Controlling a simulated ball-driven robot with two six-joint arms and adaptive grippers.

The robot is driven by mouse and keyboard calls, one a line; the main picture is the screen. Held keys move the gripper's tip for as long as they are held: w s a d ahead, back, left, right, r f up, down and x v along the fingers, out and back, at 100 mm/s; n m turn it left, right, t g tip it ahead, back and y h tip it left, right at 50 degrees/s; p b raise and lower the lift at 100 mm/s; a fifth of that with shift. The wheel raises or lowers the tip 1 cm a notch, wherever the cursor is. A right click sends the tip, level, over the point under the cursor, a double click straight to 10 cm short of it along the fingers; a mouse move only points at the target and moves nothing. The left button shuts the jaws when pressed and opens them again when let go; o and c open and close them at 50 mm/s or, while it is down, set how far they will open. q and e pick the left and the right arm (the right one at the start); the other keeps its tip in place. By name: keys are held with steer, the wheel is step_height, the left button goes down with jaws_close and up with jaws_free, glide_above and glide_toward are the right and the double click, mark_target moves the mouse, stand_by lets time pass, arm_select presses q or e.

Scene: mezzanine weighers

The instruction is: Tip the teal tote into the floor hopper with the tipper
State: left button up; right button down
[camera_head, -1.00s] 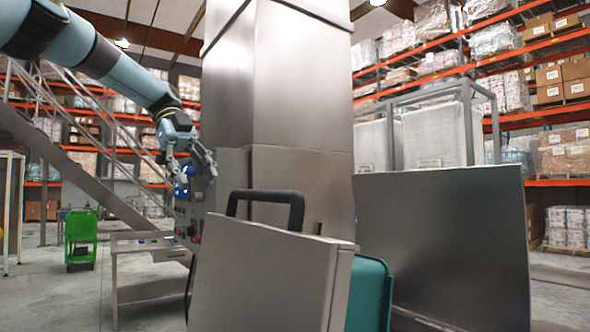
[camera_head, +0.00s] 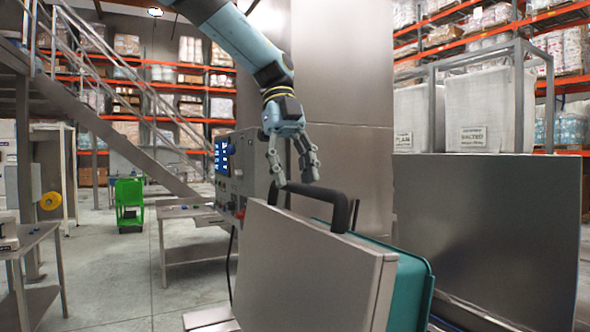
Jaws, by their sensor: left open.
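The teal tote (camera_head: 412,292) shows in the head view at lower centre right. It is mostly hidden behind a flat steel panel (camera_head: 312,268), which looks like part of the tipper. A thick black handle bar (camera_head: 341,212) arches over the panel's top edge. My left gripper (camera_head: 295,180) comes down from above, its fingers apart and empty. Its fingertips appear just above the handle bar's left part; I cannot tell if they touch it. My right gripper is out of view. I cannot clearly pick out the floor hopper's opening.
A control box (camera_head: 240,170) with a lit blue screen stands left of the handle. A tall steel column (camera_head: 345,80) rises behind my arm. A large grey steel panel (camera_head: 490,235) blocks the right side. A low metal table (camera_head: 185,212) and a green cart (camera_head: 129,200) stand at left.

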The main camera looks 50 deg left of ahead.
arm_select(q)
steer(key=shift+d+f, duration=0.1)
steer(key=shift+f, duration=0.35)
steer(key=shift+c, duration=0.4)
jaws_close()
